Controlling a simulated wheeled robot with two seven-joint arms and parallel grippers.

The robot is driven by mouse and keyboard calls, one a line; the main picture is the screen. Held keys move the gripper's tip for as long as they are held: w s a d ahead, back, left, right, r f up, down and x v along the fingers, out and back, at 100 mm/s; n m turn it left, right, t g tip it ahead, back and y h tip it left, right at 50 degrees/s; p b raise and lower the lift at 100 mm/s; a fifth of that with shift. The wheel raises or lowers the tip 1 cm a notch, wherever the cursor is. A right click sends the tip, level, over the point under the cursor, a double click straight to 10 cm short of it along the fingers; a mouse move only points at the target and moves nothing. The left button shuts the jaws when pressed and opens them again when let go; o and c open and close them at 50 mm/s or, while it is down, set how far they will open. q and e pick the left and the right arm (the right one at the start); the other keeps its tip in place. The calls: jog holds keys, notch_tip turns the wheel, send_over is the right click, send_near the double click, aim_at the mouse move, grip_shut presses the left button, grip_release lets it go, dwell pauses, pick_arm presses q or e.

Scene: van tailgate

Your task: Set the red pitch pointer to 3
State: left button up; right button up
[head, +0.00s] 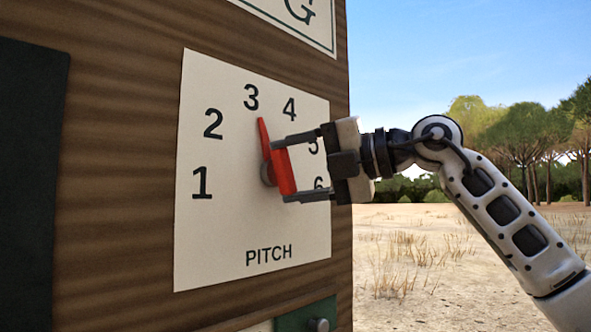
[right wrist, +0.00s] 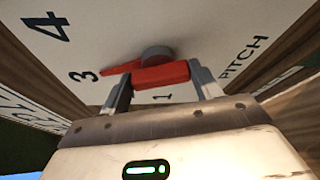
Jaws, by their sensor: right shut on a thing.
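The red pitch pointer (head: 277,160) is mounted on a grey hub at the middle of the white PITCH dial (head: 235,225). In the head view its narrow tip points up, close below the number 3 (head: 251,97). In the right wrist view the red pointer (right wrist: 160,76) also has its tip toward the 3 (right wrist: 84,76). My right gripper (head: 287,168) is shut on the pointer's wide part, one finger above and one below in the head view. Its fingers hide part of the 5 and 6. My left gripper is not in view.
The dial is fixed to a brown wooden panel (head: 110,190). A dark panel (head: 30,180) is at the left, a sign with a G (head: 300,10) above, and a green piece with a knob (head: 318,325) below. Open ground lies to the right.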

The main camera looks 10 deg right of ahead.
jog(key=shift+d+r, duration=0.1)
jog(key=o, duration=1.4)
pick_arm(q)
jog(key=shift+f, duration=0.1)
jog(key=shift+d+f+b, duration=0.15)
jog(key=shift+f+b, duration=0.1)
jog(key=shift+b, duration=0.7)
pick_arm(e)
jog(key=shift+v, duration=7.95)
